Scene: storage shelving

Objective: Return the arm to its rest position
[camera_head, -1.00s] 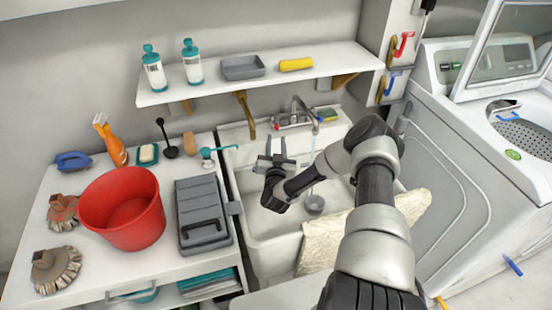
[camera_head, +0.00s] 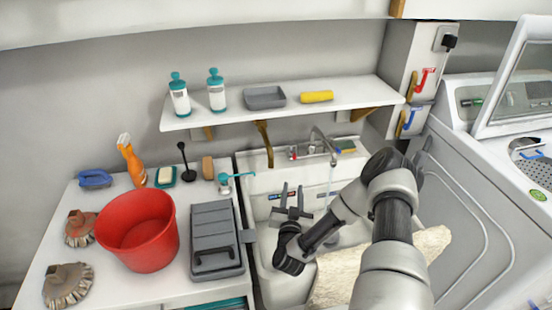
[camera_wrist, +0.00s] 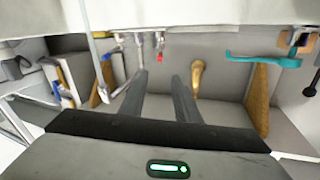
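My gripper (camera_head: 291,196) is held in front of the sink's back wall, above the white sink basin (camera_head: 283,287), with its two fingers pointing up. The fingers are apart with nothing between them. In the wrist view my gripper (camera_wrist: 159,82) also shows two separated dark fingers and an empty gap. My arm reaches in from the lower right and bends at the elbow over the sink. The fingers do not appear to touch the tap or the wall.
A wall shelf (camera_head: 290,112) holds two soap bottles, a grey tray (camera_head: 265,97) and a yellow roll (camera_head: 316,96). The tap (camera_head: 322,143) stands behind the sink. A red bucket (camera_head: 138,232) and grey case (camera_head: 216,240) are on the left counter. A washing machine (camera_head: 470,220) is right.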

